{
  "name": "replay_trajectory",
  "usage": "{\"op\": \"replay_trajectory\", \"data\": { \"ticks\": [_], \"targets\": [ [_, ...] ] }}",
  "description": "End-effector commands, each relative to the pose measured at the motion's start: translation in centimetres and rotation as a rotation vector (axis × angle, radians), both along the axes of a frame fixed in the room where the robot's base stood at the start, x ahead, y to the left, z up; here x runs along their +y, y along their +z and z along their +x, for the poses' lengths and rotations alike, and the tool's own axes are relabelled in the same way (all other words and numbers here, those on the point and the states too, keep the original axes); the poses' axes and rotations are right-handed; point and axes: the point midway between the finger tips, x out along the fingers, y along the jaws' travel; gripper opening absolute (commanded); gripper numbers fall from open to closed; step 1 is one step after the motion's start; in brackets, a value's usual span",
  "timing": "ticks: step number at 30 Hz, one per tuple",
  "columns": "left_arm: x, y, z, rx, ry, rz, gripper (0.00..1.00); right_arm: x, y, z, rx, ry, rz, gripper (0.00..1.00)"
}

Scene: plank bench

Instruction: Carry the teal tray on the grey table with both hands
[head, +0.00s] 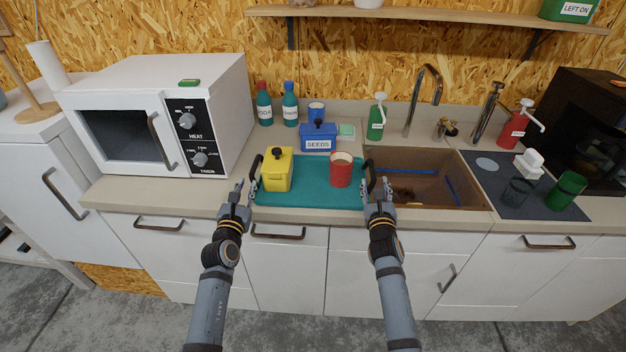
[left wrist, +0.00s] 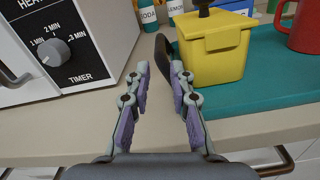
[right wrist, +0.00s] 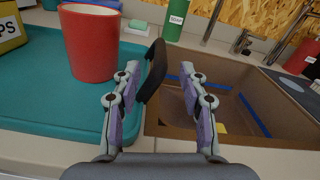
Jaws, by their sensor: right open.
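The teal tray (head: 310,196) lies flat on the pale grey-beige worktop, between the microwave and the sink. A yellow lidded canister (head: 277,170) and a red cup (head: 341,172) stand on it. The tray has a black handle at each end: the left handle (left wrist: 163,58) and the right handle (right wrist: 154,70). My left gripper (head: 243,190) is at the left handle, its fingers apart with the handle between them, nearer the right finger. My right gripper (head: 379,189) is open around the right handle, with a gap towards the right finger.
A white microwave (head: 160,115) stands left of the tray. A brown sink (head: 425,160) is close on the right. Behind the tray are a blue seeds canister (head: 318,137), bottles (head: 264,104) and a green dispenser (head: 376,120). A shelf (head: 430,14) hangs above.

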Motion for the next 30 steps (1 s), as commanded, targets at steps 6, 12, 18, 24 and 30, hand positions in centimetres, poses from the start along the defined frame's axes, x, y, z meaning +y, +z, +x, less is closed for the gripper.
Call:
{"op": "replay_trajectory", "data": {
  "ticks": [6,12,18,24,30],
  "targets": [
    [-0.4,0.2,4.1,-0.002,0.0,0.0,0.22,-0.4,0.2,4.1,-0.003,0.0,-0.004,0.43],
    [-0.7,0.1,7.5,-0.001,-0.002,-0.002,0.22,-0.7,0.1,7.5,-0.001,-0.001,-0.003,0.43],
    [-0.8,0.1,9.0,-0.002,-0.001,0.0,0.22,-0.9,0.1,9.0,-0.001,-0.001,-0.002,0.43],
    [-0.8,0.0,9.4,-0.001,0.0,-0.001,0.22,-0.9,0.1,9.4,-0.001,0.0,0.0,0.43],
    [-0.8,0.1,9.3,-0.001,0.0,0.0,0.21,-0.9,0.1,9.3,-0.001,0.0,0.0,0.42]
  ]
}}
